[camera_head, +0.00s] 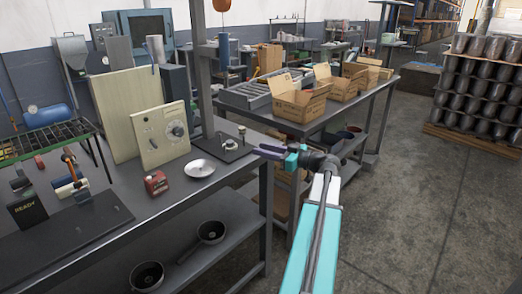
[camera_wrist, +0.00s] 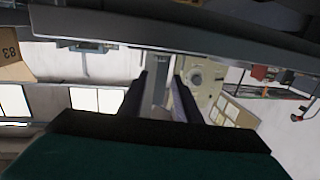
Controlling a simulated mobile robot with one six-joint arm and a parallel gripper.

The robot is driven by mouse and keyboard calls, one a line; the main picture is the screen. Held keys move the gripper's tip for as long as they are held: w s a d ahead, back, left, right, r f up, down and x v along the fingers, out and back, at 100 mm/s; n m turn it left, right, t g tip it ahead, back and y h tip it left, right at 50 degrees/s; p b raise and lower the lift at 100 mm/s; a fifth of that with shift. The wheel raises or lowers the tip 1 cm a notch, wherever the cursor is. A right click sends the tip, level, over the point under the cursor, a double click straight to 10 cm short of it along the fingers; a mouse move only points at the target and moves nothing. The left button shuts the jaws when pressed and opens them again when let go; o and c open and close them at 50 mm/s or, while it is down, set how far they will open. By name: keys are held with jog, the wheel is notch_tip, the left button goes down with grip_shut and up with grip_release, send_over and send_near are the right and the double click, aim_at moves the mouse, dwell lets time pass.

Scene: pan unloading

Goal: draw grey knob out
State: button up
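A cream panel (camera_head: 160,133) stands upright on the left workbench, with a round grey knob (camera_head: 178,130) on its face. A black plate (camera_head: 224,146) to its right bears a small metal knob-like part (camera_head: 242,131); I cannot tell which of these is the grey knob meant. My gripper (camera_head: 262,151) is right of the plate, near the bench's right end, apart from both. In the wrist view, the two dark fingers (camera_wrist: 160,88) are spread with nothing between them. The cream panel (camera_wrist: 206,82) with its round dial (camera_wrist: 194,75) shows tilted beyond the right finger.
A post (camera_head: 202,70) rises behind the plate. Open cartons (camera_head: 301,101) stand on the table behind. Pans (camera_head: 147,276) lie on the lower shelf.

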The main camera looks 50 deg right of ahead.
aim_at(234, 146)
jog(key=shift+w, duration=0.15)
jog(key=shift+w+a+f+p, duration=0.1)
jog(key=shift+w+a+p, duration=0.2)
jog(key=shift+w, duration=1.95)
jog(key=shift+w+a+f+p, duration=0.15)
jog(key=shift+w+a+p, duration=0.15)
jog(key=shift+w, duration=1.95)
jog(key=shift+w+a+f+p, duration=0.1)
jog(key=shift+w+a+p, duration=0.2)
jog(key=shift+w, duration=1.95)
grip_shut()
